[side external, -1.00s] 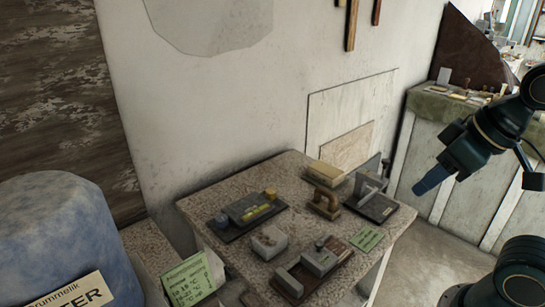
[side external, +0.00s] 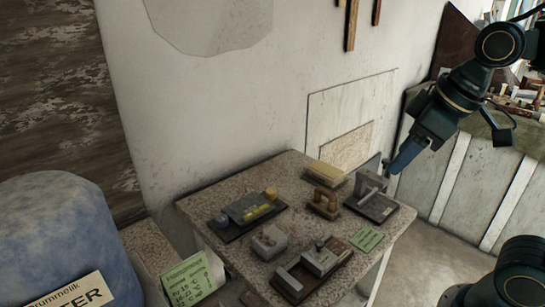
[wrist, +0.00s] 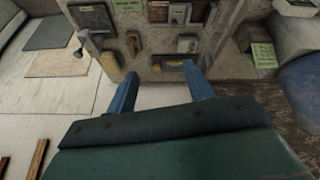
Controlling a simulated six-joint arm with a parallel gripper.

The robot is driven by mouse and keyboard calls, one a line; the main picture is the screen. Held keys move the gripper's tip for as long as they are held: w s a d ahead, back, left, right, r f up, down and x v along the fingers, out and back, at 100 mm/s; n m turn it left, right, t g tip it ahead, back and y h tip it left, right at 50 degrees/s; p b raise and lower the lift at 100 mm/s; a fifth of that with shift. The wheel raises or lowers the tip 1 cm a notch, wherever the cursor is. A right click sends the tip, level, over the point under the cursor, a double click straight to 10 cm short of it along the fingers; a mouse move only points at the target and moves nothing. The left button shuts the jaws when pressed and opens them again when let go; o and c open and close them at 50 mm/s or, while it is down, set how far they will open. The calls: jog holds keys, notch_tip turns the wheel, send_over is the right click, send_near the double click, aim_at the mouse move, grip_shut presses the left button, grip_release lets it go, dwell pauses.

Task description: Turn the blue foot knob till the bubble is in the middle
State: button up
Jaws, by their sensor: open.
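The levelling device (side external: 250,209) lies on the left part of a speckled table (side external: 285,172) in the side view. It is a grey block with yellow parts on a dark plate. A bluish-grey knob (side external: 222,219) is at its left end, and a brownish-yellow knob (side external: 270,193) is at its far right corner. The bubble is too small to make out. My gripper (side external: 398,168) is open and empty at the table's right side, well apart from the device. In the wrist view my gripper (wrist: 160,76) has its fingers spread, with the device (wrist: 172,63) between and beyond the tips.
A brown-handled tool (side external: 324,202), a grey tool on a dark plate (side external: 372,203), a yellowish block (side external: 325,174), a grey box (side external: 269,241) and a wooden tray with grey blocks (side external: 318,262) crowd the table. A green card (side external: 367,239) lies at the right edge.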

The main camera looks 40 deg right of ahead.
jog(key=w+a+r+n+g, duration=0.15)
jog(key=w+n, duration=0.25)
jog(key=w, duration=0.6)
jog(key=n+g, duration=0.3)
jog(key=n, duration=1)
send_over(222, 217)
notch_tip(222, 217, down, 15)
jog(key=shift+s+r, duration=0.15)
jog(key=shift+s, duration=0.05)
jog(key=f, duration=1.3)
jog(key=shift+w+f, duration=0.2)
jog(key=shift+f, duration=0.2)
